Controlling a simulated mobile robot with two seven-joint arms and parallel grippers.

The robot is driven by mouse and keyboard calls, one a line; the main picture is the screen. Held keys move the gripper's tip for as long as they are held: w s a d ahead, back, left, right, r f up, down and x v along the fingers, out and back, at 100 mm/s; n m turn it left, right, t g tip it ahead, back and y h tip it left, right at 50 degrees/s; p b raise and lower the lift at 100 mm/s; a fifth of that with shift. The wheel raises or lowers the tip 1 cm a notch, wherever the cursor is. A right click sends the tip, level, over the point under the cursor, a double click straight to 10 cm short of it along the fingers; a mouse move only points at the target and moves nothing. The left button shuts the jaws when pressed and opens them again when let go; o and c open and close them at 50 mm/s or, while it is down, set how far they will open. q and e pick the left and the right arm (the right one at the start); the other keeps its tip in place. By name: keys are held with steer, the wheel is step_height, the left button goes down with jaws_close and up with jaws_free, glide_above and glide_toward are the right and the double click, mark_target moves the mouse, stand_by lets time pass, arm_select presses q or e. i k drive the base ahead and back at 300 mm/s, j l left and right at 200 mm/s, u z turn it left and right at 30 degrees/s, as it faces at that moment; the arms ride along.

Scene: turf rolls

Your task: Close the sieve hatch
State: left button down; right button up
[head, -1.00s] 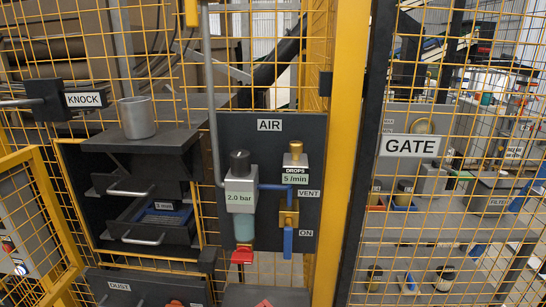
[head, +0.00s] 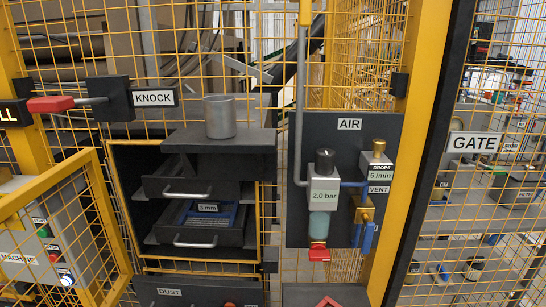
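A yellow-framed mesh panel (head: 48,180), which looks like the sieve hatch, stands swung out toward me at the left edge of a yellow-rimmed opening (head: 122,144). Its near end is cut off by the picture's left edge. Inside the opening are two dark drawers with bar handles, an upper one (head: 165,187) and a lower one (head: 165,226). Neither of my grippers is in view.
A grey cup (head: 220,117) stands on a dark ledge (head: 260,142) above the drawers. A red-handled knock lever (head: 50,104) sticks out at upper left. The air panel (head: 300,130) with regulator (head: 323,190) and blue valve handle (head: 367,236) is on the right. Mesh fencing surrounds everything.

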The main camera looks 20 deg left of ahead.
mark_target(49, 191)
steer(key=k+j, duration=0.1)
steer(key=j, duration=0.35)
steer(key=k+j, duration=0.1)
steer(key=j, duration=0.35)
steer(key=k+j, duration=0.1)
steer(key=j, duration=0.35)
steer(key=k+j, duration=0.15)
steer(key=j, duration=0.25)
steer(key=k+j, duration=0.1)
steer(key=j, duration=0.35)
steer(key=k+j, duration=0.1)
steer(key=j, duration=0.35)
